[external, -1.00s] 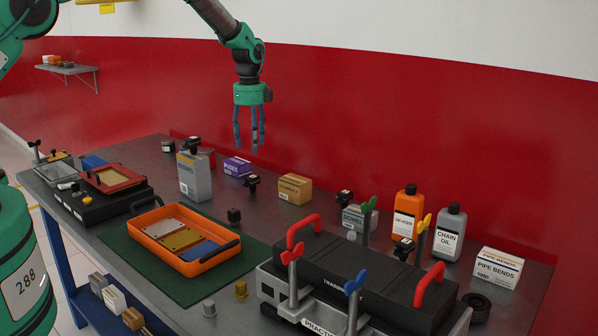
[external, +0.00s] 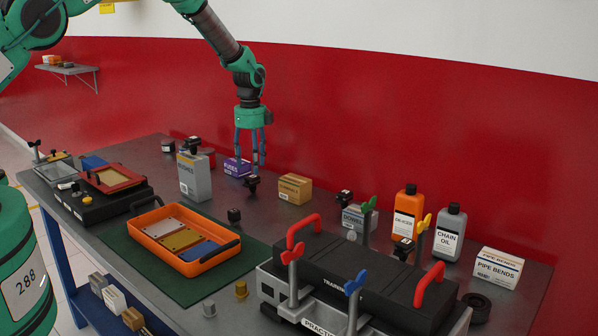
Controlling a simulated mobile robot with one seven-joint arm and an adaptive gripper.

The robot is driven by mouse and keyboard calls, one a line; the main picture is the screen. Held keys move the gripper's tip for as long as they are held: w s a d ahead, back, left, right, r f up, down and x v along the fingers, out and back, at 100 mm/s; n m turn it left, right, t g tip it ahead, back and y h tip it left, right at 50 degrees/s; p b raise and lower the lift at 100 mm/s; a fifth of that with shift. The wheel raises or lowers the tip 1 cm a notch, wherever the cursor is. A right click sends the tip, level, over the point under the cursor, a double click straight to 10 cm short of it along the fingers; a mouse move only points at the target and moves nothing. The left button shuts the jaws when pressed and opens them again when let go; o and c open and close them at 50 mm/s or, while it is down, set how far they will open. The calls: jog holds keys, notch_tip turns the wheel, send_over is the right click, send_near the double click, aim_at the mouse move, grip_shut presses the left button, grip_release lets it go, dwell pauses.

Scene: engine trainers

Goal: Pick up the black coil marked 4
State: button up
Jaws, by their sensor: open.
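Several small black parts that look like coils stand about the bench; their numbers are too small to read, so I cannot tell which is marked 4. One black coil (external: 252,186) is on the bench right below my gripper. Others are a black part near the orange tray (external: 234,215), one by the grey dowel box (external: 344,197), one on the trainer engine (external: 403,246) and one atop the grey can (external: 192,144). My gripper (external: 250,168) is open, fingers pointing down, tips just above the nearest coil. Nothing shows between the fingers.
A purple fuses box (external: 237,167) is just behind my fingers. A grey can (external: 194,178) stands left, a cardboard box (external: 295,188) right. An orange tray (external: 178,262) lies in front on a green mat (external: 122,240). The red wall is behind.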

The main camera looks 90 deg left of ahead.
aim_at(252, 177)
jog(key=shift+f, duration=0.75)
jog(key=shift+f, duration=2.6)
jog(key=c, duration=1.4)
jog(key=shift+r, duration=0.15)
